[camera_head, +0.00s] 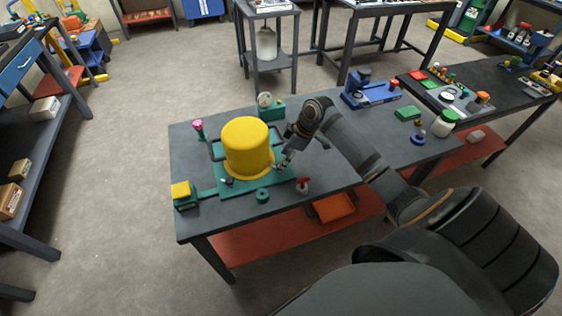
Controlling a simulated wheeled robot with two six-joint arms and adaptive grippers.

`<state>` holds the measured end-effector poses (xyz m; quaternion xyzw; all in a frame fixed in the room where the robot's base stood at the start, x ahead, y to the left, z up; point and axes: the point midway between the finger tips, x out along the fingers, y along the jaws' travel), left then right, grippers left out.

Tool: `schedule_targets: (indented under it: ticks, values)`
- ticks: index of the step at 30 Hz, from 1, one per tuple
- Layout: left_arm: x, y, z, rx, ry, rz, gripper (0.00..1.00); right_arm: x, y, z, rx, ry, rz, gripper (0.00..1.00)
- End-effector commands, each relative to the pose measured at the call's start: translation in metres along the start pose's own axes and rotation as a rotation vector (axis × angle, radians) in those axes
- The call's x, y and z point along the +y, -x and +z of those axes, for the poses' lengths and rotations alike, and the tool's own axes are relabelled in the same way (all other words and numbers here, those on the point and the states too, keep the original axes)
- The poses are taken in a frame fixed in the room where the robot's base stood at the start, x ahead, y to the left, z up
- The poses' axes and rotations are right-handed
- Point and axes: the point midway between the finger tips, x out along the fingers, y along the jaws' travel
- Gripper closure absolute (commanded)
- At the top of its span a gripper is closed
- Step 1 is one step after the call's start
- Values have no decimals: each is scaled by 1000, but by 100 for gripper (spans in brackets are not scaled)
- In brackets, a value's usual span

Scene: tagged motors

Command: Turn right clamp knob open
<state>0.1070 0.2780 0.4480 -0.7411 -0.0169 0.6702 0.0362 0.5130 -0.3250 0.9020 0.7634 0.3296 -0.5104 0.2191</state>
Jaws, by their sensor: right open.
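A yellow cylindrical motor (248,143) stands upright on a green fixture plate (245,184) on the dark workbench. My right gripper (283,160) is open and points down at the right side of the motor's flange. The right clamp knob is not clearly seen; the gripper's fingertips cover that spot, and I cannot tell whether they touch it. A small dark clamp part (229,181) shows at the front left of the motor. My left gripper is not in view.
A red-topped part (302,184) stands near the plate's right corner, and a green ring (263,195) lies at its front edge. A yellow-topped green box (183,194) is at the left. A gauge (265,101) and blue vise (370,91) stand behind.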

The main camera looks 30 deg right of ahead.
Motion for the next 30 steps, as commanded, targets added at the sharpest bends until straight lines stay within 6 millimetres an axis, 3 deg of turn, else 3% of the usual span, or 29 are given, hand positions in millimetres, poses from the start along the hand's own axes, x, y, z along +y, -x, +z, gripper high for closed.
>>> schedule_targets:
  ticks: [6, 17, 27, 30]
  values:
    - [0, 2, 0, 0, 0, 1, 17, -1, -32, 0, 1, -1, -2, 51]
    - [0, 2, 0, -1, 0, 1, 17, 0, -39, 0, -1, 1, 1, 52]
    - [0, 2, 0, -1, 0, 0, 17, 0, -38, 0, -1, 1, 1, 99]
    - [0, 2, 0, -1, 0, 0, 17, 0, -38, 0, -1, 0, 1, 100]
